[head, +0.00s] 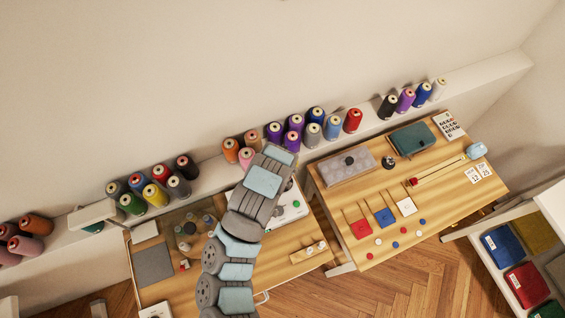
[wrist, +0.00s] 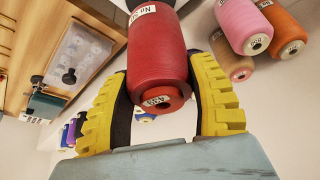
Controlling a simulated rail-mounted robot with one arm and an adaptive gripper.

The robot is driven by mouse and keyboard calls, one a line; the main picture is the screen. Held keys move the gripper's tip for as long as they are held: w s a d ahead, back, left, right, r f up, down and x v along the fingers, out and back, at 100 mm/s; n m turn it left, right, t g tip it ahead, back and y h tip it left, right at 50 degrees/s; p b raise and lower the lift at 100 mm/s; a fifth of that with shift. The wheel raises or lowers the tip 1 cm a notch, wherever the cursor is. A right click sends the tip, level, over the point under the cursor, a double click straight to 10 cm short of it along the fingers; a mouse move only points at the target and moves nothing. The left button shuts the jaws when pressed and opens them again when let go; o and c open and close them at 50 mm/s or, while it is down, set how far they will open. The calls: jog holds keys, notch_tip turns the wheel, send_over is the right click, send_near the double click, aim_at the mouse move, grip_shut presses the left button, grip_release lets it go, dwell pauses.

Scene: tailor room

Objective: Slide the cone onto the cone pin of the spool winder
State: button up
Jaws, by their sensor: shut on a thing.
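A red cone of thread (wrist: 158,58) with white labels is between the two yellow fingers of my gripper (wrist: 160,75) in the wrist view. The fingers are shut on its sides, and its near end with a small hole faces the camera. A dark shape touches or overlaps its far end at the top edge; I cannot tell what it is. In the head view my arm hides the gripper and the held cone. A whitish machine (head: 293,207), perhaps the spool winder, stands on the left table, partly behind my arm. I cannot make out its cone pin.
Thread cones line the wall shelf, including a red one (head: 352,120) and a pink one (wrist: 244,28). The right table (head: 335,222) holds a clear-lidded box (head: 345,167), a teal case (head: 411,139) and small coloured pieces. Jars (head: 190,232) stand left of my arm.

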jog(key=shift+f+b, duration=0.35)
jog(key=shift+f, duration=0.3)
jog(key=shift+f+b, duration=1.1)
jog(key=shift+f, duration=1)
jog(key=o, duration=1.3)
jog(key=shift+r, duration=0.1)
jog(key=shift+v, duration=5.95)
